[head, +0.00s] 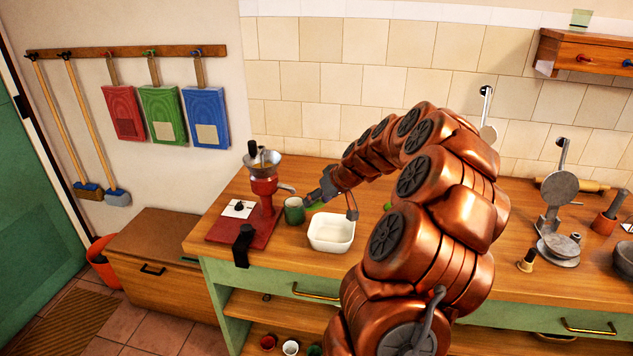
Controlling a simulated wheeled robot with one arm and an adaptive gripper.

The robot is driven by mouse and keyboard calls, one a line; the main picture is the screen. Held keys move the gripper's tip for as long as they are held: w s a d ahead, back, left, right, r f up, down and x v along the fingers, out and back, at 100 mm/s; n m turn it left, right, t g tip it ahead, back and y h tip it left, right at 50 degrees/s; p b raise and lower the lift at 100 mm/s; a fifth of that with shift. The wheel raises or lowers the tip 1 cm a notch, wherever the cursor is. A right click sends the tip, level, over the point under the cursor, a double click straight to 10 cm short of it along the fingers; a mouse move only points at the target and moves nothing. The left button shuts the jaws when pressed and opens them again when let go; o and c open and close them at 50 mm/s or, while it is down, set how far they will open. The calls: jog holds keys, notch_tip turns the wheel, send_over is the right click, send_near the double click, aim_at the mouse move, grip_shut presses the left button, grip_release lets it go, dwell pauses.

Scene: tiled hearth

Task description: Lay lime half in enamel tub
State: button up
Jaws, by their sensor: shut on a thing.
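The white enamel tub (331,246) stands on the wooden counter, left of my arm, and looks empty. My gripper (315,200) is above and behind the tub's back left corner, close to a dark green mug (293,211). It is shut on a small bright green thing, which looks like the lime half (316,206). The fingers hide part of it, and it is too small to make out in detail.
A red grinder (264,190) with a metal funnel stands left of the mug. A grey metal press (557,205) stands at the right. The counter's front edge is just before the tub.

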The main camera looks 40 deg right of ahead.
jog(key=shift+s+d+r, duration=0.1)
jog(key=shift+s+d, duration=0.4)
jog(key=shift+s, duration=0.15)
send_over(324, 237)
jog(key=shift+f+p, duration=0.45)
jog(key=shift+f, duration=3)
jog(key=o, duration=1.2)
jog(key=shift+o, duration=0.2)
jog(key=shift+s, duration=0.1)
jog(key=v, duration=1.1)
jog(key=shift+s+r, duration=0.2)
jog(key=shift+r, duration=0.2)
jog(key=shift+a, duration=0.1)
